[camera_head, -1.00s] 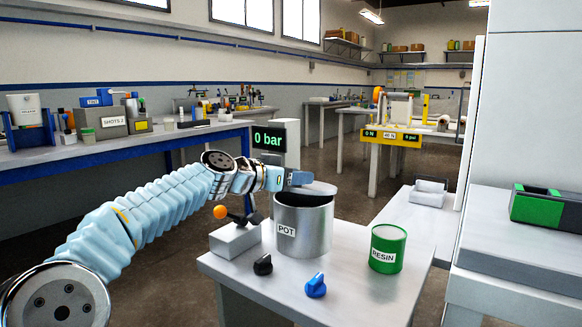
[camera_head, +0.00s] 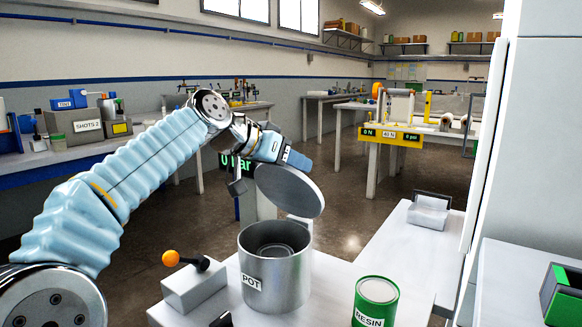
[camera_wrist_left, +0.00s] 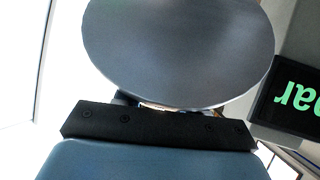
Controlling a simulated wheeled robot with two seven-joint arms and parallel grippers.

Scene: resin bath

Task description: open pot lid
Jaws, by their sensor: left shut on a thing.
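The metal pot (camera_head: 275,270), labelled POT, stands upright on the small white table with its mouth uncovered. Its inside shows from above. The round grey lid (camera_head: 290,190) is tilted steeply, above and apart from the pot's rim. My left gripper (camera_head: 262,165) is shut on the lid near its upper left edge; the fingertips are partly hidden. In the left wrist view the lid (camera_wrist_left: 180,45) fills the upper middle, just beyond the dark gripper bar. My right gripper is not in view.
A green RESIN can (camera_head: 376,300) stands right of the pot. A grey block with an orange-knobbed lever (camera_head: 195,285) is on the left. The 0 bar display (camera_head: 226,160) is partly hidden behind my left gripper. A white bench (camera_head: 385,235) lies to the right.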

